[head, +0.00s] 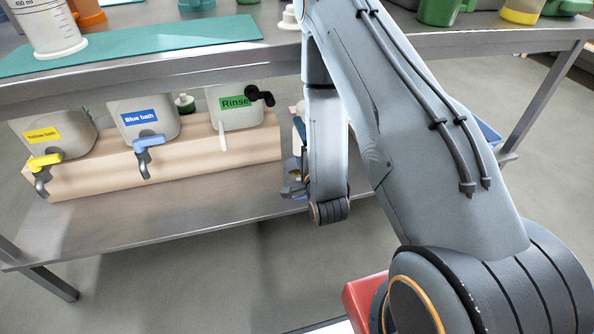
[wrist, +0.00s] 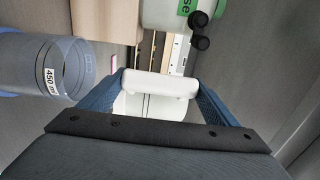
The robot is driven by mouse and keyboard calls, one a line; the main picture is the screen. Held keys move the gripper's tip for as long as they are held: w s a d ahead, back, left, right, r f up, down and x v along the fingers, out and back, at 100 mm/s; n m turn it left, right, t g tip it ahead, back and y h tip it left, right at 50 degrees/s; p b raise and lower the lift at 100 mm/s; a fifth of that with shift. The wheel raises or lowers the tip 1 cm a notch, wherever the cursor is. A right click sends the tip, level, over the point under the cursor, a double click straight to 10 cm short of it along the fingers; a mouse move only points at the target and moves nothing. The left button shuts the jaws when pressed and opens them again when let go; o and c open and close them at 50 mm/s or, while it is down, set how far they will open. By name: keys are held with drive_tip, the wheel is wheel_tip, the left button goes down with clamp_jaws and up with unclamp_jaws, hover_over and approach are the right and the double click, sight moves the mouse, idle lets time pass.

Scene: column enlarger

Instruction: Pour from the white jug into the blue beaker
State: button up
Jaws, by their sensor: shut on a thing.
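My gripper (wrist: 160,88) has its blue fingers shut on the handle of the white jug (wrist: 135,105). The jug lies beyond the gripper in the wrist view and is partly hidden by it, so its contents and tilt cannot be told. A translucent blue beaker (wrist: 35,65) with a 450 ml label is at the left of the wrist view, apart from the jug. In the head view my gripper (head: 292,189) is mostly hidden behind my arm, at the lower shelf's front edge. The jug and blue beaker cannot be made out clearly there.
The yellow bath (head: 70,125), blue bath (head: 160,118) and rinse bath (head: 225,110) stand on a wooden block (head: 215,160) on the lower shelf (head: 150,225).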

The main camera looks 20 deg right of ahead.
drive_tip(key=w+b, duration=0.1)
drive_tip(key=b, duration=0.1)
drive_tip(key=w+r+b, duration=0.1)
drive_tip(key=w+b, duration=0.1)
drive_tip(key=shift+r, duration=0.1)
drive_tip(key=w+r+b, duration=0.1)
drive_tip(key=b, duration=0.2)
drive_tip(key=shift+w+r, duration=0.1)
drive_tip(key=shift+r, duration=0.05)
